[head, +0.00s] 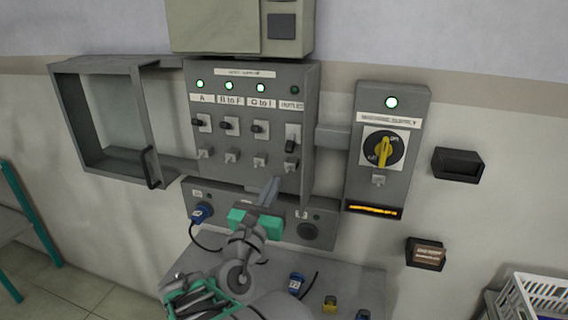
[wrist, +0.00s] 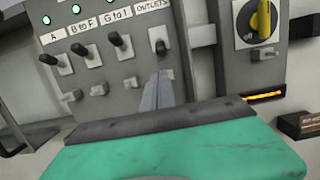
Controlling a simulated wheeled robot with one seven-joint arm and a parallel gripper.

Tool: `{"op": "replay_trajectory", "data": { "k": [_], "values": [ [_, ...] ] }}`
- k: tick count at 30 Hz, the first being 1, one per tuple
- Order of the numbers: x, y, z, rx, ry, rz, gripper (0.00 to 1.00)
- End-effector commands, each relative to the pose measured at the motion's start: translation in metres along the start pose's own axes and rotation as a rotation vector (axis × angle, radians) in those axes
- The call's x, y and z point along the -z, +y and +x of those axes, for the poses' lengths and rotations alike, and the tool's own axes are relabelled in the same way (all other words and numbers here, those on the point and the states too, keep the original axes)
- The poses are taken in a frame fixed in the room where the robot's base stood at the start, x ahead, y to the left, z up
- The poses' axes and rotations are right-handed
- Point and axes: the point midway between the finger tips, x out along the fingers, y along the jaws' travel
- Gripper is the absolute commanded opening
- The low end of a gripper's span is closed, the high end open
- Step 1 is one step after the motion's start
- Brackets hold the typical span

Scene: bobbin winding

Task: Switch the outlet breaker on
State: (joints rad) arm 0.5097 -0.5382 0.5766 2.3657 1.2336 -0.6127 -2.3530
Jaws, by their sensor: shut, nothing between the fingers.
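The outlet breaker (head: 291,140) is the rightmost switch on the grey panel, under a label reading OUTLETS. Its black lever points down, and the lamp above it is dark green, unlit. In the wrist view the outlet breaker (wrist: 160,44) is just beyond my fingertips. My gripper (head: 270,186) is shut and empty, its fingers pointing up at the panel below and left of that lever. The fingers also show in the wrist view (wrist: 158,88), apart from the lever as far as I can tell.
Breakers A (head: 201,123), B to F (head: 229,126) and G to I (head: 259,128) have lit lamps. The panel's door (head: 105,120) hangs open at left. A yellow rotary switch (head: 383,152) is at right.

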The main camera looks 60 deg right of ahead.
Motion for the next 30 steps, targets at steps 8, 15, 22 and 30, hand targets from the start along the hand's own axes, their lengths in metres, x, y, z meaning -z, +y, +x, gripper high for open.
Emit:
{"op": "replay_trajectory", "data": {
  "k": [8, 15, 22, 30],
  "values": [
    [-0.003, -0.003, 0.056, 0.007, 0.001, 0.000, 0.00],
    [-0.001, -0.001, 0.086, 0.002, 0.001, 0.002, 0.00],
    [0.000, 0.000, 0.088, 0.000, 0.000, 0.002, 0.00],
    [-0.001, 0.000, 0.088, 0.000, 0.001, 0.002, 0.00]
  ]
}}
